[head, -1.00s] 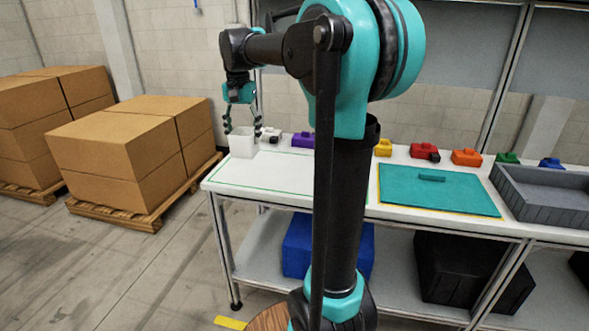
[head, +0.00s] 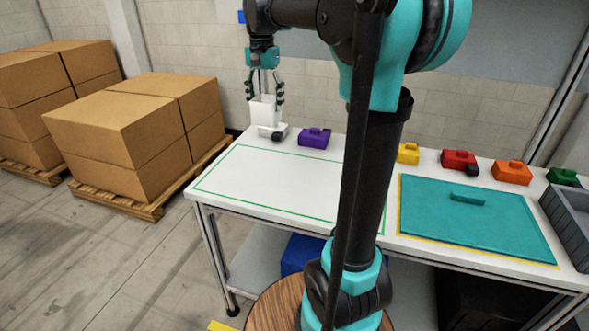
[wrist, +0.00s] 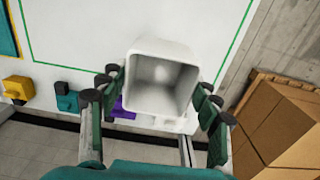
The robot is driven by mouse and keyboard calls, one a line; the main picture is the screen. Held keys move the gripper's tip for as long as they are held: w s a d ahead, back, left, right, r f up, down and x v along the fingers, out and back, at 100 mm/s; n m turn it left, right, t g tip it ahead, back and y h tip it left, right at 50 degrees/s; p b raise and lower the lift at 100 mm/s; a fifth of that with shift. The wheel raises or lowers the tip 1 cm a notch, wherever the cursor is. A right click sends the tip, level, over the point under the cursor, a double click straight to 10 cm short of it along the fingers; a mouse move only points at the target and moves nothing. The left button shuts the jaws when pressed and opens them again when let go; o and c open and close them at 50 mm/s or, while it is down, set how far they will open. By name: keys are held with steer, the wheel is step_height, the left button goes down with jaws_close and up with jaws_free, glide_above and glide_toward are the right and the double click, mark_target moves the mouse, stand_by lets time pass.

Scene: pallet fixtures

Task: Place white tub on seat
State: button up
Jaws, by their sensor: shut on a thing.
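The white tub (head: 262,110) is a square, open-topped container, upright at the table's back left corner. My gripper (head: 265,92) points down with its fingers on both sides of the tub and is shut on it. In the wrist view the tub (wrist: 160,75) fills the space between the fingers (wrist: 158,100), its mouth facing the camera and its inside empty. It seems held above the table; the gap beneath is hard to judge. A round wood-grained top (head: 275,305) shows low beside my arm's base. I cannot tell whether it is the seat.
The white table (head: 260,185) has a green-outlined clear area. Behind it stand a white block (head: 275,132), a purple block (head: 313,137) and several coloured ones. A teal panel (head: 475,220) and grey tray (head: 570,215) lie right. Boxes on a pallet (head: 150,140) stand left.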

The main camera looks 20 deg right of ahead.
step_height(320, 180, down, 20)
steer(key=shift+r, duration=0.15)
stand_by(0.3)
steer(key=o, duration=1.2)
steer(key=shift+c, duration=0.2)
